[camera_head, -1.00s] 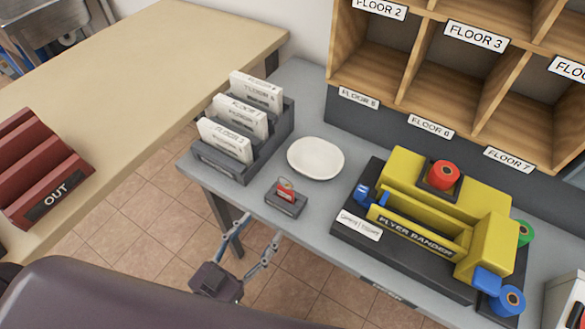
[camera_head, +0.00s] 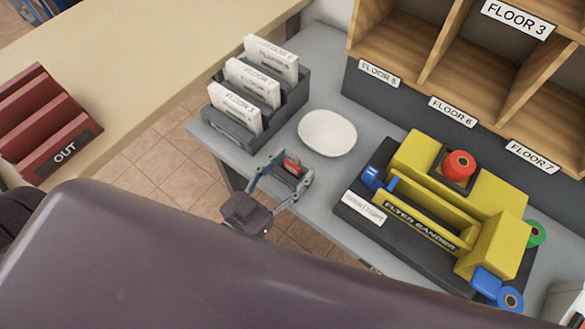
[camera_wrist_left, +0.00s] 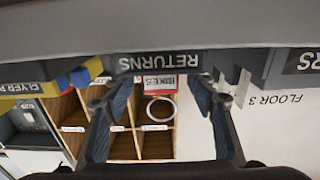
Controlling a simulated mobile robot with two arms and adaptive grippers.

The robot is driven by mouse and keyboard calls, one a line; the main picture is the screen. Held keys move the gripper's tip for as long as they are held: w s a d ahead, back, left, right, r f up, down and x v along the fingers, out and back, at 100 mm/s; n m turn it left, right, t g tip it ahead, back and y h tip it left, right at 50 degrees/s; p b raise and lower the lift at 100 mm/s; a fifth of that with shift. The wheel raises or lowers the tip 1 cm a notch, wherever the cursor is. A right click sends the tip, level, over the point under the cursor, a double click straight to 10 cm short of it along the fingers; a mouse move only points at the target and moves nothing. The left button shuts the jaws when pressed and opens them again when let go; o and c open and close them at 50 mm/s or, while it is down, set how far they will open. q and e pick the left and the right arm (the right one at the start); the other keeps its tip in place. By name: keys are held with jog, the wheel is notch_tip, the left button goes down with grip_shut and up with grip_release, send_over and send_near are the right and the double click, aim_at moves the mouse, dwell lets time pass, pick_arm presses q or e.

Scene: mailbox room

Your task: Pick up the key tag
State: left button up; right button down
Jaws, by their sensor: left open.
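The key tag (camera_head: 291,165) is a small red tag with a ring, standing in a small dark block near the front edge of the grey table. In the left wrist view, which is upside down, the tag (camera_wrist_left: 159,84) has a white face reading BIKES, and its ring (camera_wrist_left: 160,109) shows clear of the block. The block (camera_wrist_left: 160,63) carries a RETURNS label. My left gripper (camera_head: 294,167) is open, its fingertips on either side of the tag, with visible gaps between fingers and tag in the wrist view. Fingers partly hide the block. My right gripper is not seen.
A card rack (camera_head: 232,129) with floor cards stands left of the block. A white dish (camera_head: 327,133) sits behind it. The yellow flyer bander (camera_head: 455,190) stands to the right. Wooden pigeonholes (camera_head: 470,70) rise at the back.

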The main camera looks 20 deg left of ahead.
pick_arm(q)
jog(key=c, duration=1.1)
jog(key=shift+o, duration=0.2)
jog(key=shift+r, duration=0.1)
